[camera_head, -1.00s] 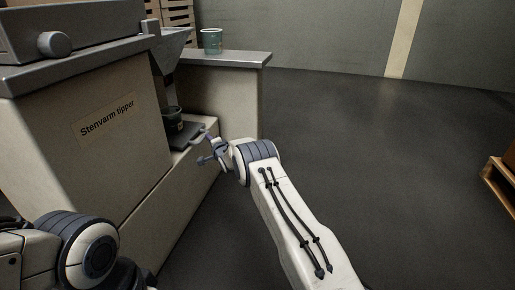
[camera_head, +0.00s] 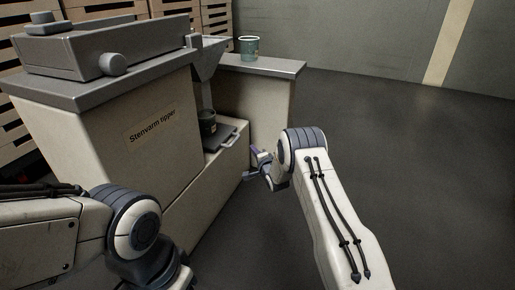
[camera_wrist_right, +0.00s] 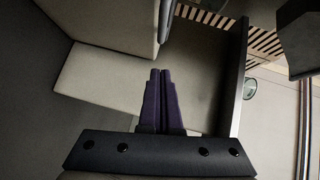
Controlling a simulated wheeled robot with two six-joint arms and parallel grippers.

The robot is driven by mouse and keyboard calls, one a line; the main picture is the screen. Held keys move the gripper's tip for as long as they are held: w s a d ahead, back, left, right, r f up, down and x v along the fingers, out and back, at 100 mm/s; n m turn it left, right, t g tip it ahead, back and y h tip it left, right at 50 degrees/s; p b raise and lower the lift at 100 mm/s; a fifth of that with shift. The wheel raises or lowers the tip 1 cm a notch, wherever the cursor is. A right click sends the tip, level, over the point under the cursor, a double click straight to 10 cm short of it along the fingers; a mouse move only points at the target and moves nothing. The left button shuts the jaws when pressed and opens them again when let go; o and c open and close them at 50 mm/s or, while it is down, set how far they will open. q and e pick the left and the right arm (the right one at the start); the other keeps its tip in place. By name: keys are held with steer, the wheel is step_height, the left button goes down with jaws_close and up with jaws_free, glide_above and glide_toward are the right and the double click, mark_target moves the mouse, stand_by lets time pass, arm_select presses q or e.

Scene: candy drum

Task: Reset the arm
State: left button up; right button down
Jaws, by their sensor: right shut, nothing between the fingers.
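My right arm reaches in from the bottom of the head view. Its gripper (camera_head: 256,169) is in front of the low ledge of the machine, apart from it. In the right wrist view its two dark fingers (camera_wrist_right: 159,100) lie together with nothing between them. My left arm comes in from the left of the head view; its fingers are out of sight.
The machine labelled "Stenvarm tipper" (camera_head: 130,170) stands at left. A dark cup (camera_head: 207,124) is on its low shelf (camera_head: 218,138). A greenish glass cup (camera_head: 249,48) stands on the counter (camera_head: 270,64). Slatted wood crates (camera_head: 105,8) stand behind. Open floor (camera_head: 420,160) lies at right.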

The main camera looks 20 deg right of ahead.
steer(key=s+a+r+n+g+y+p, duration=0.1)
steer(key=s+a+r+n+g+p, duration=0.75)
steer(key=s+a+r, duration=0.95)
steer(key=s+r+n+g+p, duration=0.1)
steer(key=s+r+n+g, duration=0.3)
steer(key=s, duration=0.9)
steer(key=s+r+n+g+h+p, duration=0.1)
steer(key=s+r+n+p, duration=0.3)
steer(key=s, duration=0.8)
steer(key=s+r+n+g+b, duration=0.1)
steer(key=s+r+n+g, duration=0.15)
steer(key=s+n, duration=0.7)
steer(key=s+r+m+p, duration=0.1)
steer(key=s+r+p, duration=0.1)
steer(key=r+p, duration=1.6)
steer(key=s+r+m+p, duration=0.2)
steer(key=r+p, duration=1.7)
steer(key=shift+s+p, duration=0.15)
steer(key=shift+p, duration=0.25)
